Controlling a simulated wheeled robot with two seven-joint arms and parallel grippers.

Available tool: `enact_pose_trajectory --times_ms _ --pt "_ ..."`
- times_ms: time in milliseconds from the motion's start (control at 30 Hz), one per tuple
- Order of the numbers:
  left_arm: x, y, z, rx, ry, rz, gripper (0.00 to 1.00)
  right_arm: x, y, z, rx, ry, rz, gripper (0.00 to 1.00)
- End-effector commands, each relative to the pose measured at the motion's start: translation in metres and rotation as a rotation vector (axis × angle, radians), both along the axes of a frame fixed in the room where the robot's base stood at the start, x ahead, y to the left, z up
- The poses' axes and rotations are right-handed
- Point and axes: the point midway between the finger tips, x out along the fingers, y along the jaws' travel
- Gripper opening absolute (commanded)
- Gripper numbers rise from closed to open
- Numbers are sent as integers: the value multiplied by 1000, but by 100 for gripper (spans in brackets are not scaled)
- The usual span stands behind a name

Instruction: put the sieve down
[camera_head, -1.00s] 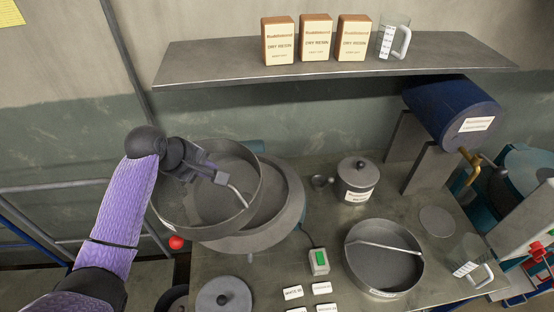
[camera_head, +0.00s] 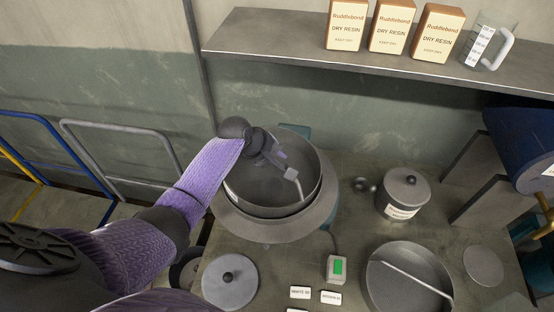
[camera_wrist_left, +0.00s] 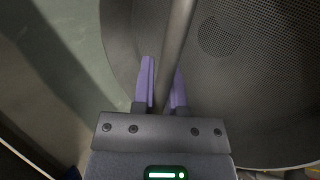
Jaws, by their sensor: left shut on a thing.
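The sieve (camera_head: 262,190) is a round grey metal pan with a bar handle across it. In the head view it sits over the round grey base (camera_head: 318,222) on the bench, nearly level. I cannot tell whether it touches the base. My left gripper (camera_head: 290,174) reaches over the sieve's back rim and is shut on its bar. In the left wrist view, the purple fingers (camera_wrist_left: 163,88) stand on both sides of the bar (camera_wrist_left: 176,40), and the perforated mesh (camera_wrist_left: 255,60) shows behind it. My right gripper is not in view.
A second pan with a bar (camera_head: 408,282) stands at the front right. A lidded pot (camera_head: 403,197), a round lid (camera_head: 230,282), a green-button switch box (camera_head: 337,269) and small labels (camera_head: 300,292) are on the bench. The shelf above holds resin boxes (camera_head: 391,27) and a jug (camera_head: 489,42).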

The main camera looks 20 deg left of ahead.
Motion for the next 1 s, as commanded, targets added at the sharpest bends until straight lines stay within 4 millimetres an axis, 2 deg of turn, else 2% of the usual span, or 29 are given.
enact_pose_trajectory --times_ms 67,100,233,567,833,1000 --pt "-6 1 -9 5 27 1 0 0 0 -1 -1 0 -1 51" --pt "-7 1 -10 5 31 -1 23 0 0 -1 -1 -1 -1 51" --pt "-6 1 -9 4 29 0 50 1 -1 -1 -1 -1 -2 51" --pt "-8 2 0 3 21 -1 51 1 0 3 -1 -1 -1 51" --pt "-35 18 49 5 18 -2 51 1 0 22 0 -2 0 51" --pt "-52 29 78 3 18 -1 51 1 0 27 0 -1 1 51"
